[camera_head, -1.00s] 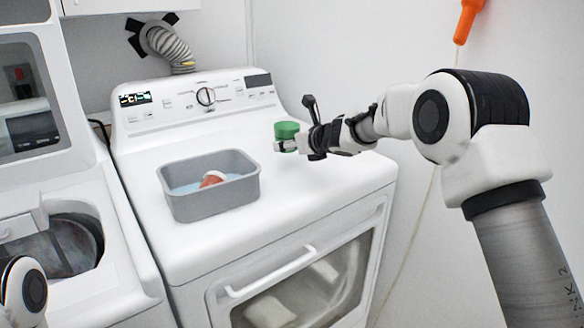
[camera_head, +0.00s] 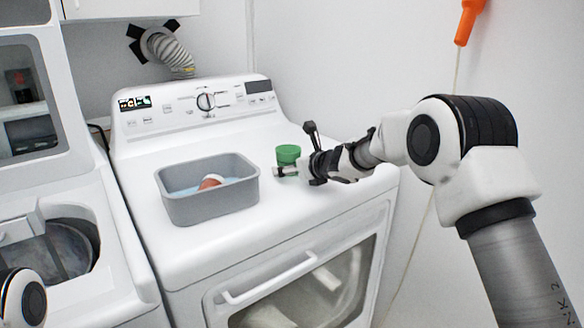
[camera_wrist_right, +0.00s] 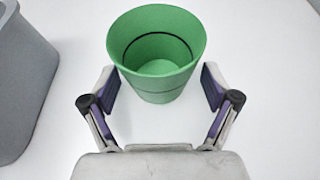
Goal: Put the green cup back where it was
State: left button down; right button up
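The green cup (camera_head: 288,155) is upright over the right part of the white dryer top (camera_head: 330,200). In the right wrist view the cup (camera_wrist_right: 158,50) is empty and sits between the two fingertips (camera_wrist_right: 161,75). I cannot tell whether its base touches the dryer top. My left gripper is out of view; only a part of my left arm shows at the lower left.
A grey basin (camera_head: 212,208) holding a bluish liquid and a reddish-brown object (camera_head: 210,182) stands left of the cup. The control panel (camera_head: 200,102) rises behind. An open washer (camera_head: 60,250) is at the left. The dryer top in front of the cup is clear.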

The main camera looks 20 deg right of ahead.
jog(key=shift+r, duration=0.2)
jog(key=b+v, duration=0.2)
jog(key=v, duration=1)
